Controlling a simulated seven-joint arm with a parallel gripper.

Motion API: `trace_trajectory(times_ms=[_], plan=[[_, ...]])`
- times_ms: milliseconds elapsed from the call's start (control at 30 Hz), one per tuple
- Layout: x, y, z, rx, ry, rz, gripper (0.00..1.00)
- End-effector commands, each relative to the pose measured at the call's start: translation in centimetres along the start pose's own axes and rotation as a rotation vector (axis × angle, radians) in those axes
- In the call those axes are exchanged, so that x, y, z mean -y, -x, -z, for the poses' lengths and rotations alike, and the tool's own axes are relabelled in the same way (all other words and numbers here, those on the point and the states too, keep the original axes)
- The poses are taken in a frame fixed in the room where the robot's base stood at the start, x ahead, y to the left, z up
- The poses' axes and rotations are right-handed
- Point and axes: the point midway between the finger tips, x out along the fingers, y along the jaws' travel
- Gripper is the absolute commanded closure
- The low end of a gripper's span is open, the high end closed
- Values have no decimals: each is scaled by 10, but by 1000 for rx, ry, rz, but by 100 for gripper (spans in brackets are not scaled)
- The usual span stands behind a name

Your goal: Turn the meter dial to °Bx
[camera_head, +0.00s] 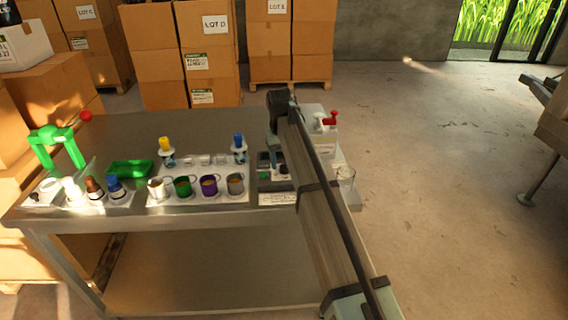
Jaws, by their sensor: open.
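The meter (267,185) is a dark box at the right part of the steel table, with a green patch and a small dark knob, seemingly its dial (283,169). Its markings are too small to read, so I cannot tell where the dial points. My arm crosses the view from the lower right and covers the meter's right side. My gripper (273,156) points down from the arm's far end, just behind or above the meter. It is open and seems empty. I cannot tell whether it touches anything.
The steel table (210,128) also holds mugs (184,186), bottles, a green tray (130,169) and a green press (56,146). Boxes (210,60) stand behind.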

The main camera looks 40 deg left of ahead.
Motion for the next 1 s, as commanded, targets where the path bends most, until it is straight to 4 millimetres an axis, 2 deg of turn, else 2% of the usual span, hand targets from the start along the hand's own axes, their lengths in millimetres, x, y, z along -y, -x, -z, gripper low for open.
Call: trace_trajectory(times_ms=[200,533,1000], plan=[[0,-15,0,0,0,0,40],[0,-17,0,0,0,0,40],[0,-17,0,0,0,0,84]])
